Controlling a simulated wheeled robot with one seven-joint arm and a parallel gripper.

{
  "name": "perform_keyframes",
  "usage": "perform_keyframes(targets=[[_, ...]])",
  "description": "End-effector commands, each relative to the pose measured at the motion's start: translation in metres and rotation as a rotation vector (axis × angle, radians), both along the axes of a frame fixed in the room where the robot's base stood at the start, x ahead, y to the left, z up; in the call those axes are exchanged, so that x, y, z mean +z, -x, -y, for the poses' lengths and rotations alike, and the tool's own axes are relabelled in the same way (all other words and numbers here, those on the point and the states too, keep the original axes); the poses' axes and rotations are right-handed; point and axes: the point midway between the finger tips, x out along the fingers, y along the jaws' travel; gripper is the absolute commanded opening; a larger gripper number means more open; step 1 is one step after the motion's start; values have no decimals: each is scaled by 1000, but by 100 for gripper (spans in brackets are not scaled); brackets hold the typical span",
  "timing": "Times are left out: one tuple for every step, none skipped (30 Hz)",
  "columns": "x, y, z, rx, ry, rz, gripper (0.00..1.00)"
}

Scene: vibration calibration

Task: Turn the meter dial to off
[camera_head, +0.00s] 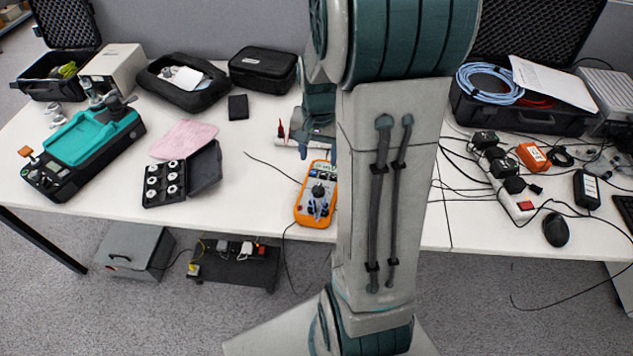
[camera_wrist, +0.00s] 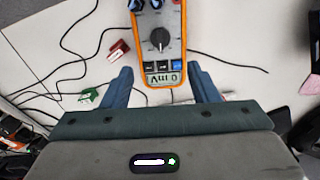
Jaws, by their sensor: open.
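The orange multimeter (camera_head: 300,212) lies on the white table near its front edge, just left of my arm in the head view. In the wrist view the multimeter (camera_wrist: 147,66) lies ahead of my gripper, with its grey face and display toward me. Its black round dial (camera_wrist: 160,38) sits in the middle of the face; the exact setting is too small to read. My gripper (camera_wrist: 160,88) is open, its two blue-grey fingers apart on either side of the display end. Nothing is between the fingertips except the view of the meter. The dial appears beyond the fingertips, not gripped.
Black cables lie on both sides of the meter. A red clip (camera_wrist: 118,50) and a green clip (camera_wrist: 88,96) lie left in the wrist view. A black case of white discs (camera_head: 165,183) and a teal device (camera_head: 85,140) stand left. A power strip (camera_head: 515,195) lies right.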

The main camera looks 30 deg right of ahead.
Motion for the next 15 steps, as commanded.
perform_keyframes(targets=[[-12, 1, -1, 0, -2, -5, 54], [-18, 1, -1, 1, -2, -6, 54], [-26, 1, -1, 1, -2, -6, 54], [-34, 1, -1, 1, -2, -6, 54], [-40, 2, -1, 1, -2, -6, 54], [-49, 1, -1, 2, -2, -6, 54], [-55, 1, -1, 2, -2, -5, 54], [-61, 1, -1, 2, -3, -6, 54], [-69, 2, -1, 2, -2, -6, 54], [-74, 1, -1, 2, -2, -5, 54], [-80, 1, -1, 2, -2, -6, 54], [-86, 1, -1, 2, -1, -4, 54], [-91, 1, -1, 3, -2, -5, 54], [-95, 1, -1, 3, -1, -3, 54], [-99, 1, -1, 3, -1, -3, 54]])
